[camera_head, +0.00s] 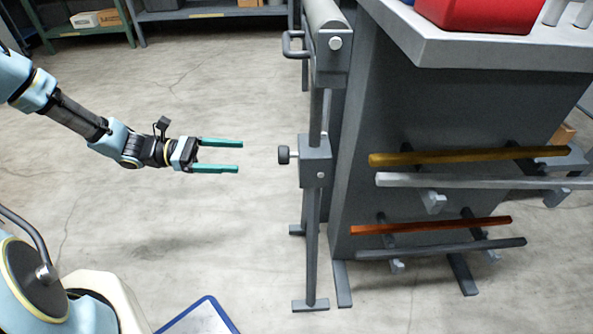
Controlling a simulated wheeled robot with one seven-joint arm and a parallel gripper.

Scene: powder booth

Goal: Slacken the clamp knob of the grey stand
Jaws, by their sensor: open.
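The grey stand (314,229) is an upright post with feet on the floor and a top bracket with a handle. Its clamp block (315,161) sits partway up the post. The dark clamp knob (284,155) sticks out from the left side of the block. My gripper (240,156) is to the left of the knob, at about its height in the picture. Its two green fingers are open and point right toward the knob, with nothing between them. A gap shows between the fingertips and the knob.
Right of the stand is a grey bench (480,45) with a red box (480,12) on top. Coloured bars (440,226) rest on pegs on its side. A blue-edged panel (203,318) lies low in front. Shelves stand at the back; the floor between is clear.

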